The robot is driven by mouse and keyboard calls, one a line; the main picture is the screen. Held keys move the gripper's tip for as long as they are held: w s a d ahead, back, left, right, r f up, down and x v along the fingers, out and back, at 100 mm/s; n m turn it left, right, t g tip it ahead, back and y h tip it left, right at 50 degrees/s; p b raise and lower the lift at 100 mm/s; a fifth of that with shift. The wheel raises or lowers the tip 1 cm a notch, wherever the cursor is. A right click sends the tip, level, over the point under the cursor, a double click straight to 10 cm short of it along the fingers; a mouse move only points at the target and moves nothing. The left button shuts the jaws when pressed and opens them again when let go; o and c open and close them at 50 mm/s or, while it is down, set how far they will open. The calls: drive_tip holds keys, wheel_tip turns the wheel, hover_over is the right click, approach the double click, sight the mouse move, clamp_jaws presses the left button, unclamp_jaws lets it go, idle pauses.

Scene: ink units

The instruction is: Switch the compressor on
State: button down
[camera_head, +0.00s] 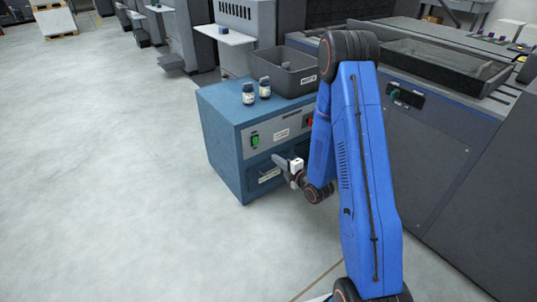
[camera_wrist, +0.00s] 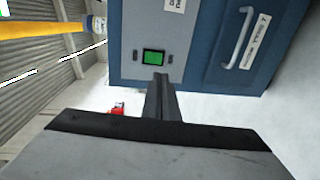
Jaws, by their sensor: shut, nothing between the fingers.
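The compressor is a blue cabinet (camera_head: 225,140) with a grey front panel, left of my arm in the head view. A green rocker switch (camera_head: 254,141) sits at the left of that panel. In the wrist view the green switch (camera_wrist: 153,57) shows in a dark frame, just beyond my fingertips. I cannot tell from its colour whether it is on or off. My gripper (camera_head: 277,158) is shut and empty, in front of the cabinet, to the right of and below the switch. In the wrist view my gripper (camera_wrist: 157,78) points at the switch; contact cannot be told.
Two small jars (camera_head: 249,94) and a grey bin (camera_head: 285,72) stand on the cabinet top. A red control (camera_head: 309,122) is partly behind my arm. A drawer handle (camera_wrist: 240,38) is beside the panel. A large grey machine (camera_head: 430,140) stands right; the left floor is clear.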

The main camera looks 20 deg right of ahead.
sight(256, 145)
drive_tip(key=x, duration=1.3)
drive_tip(key=shift+w, duration=0.15)
drive_tip(key=shift+w+a+f, duration=0.15)
drive_tip(key=shift+w, duration=0.1)
drive_tip(key=shift+s, duration=0.1)
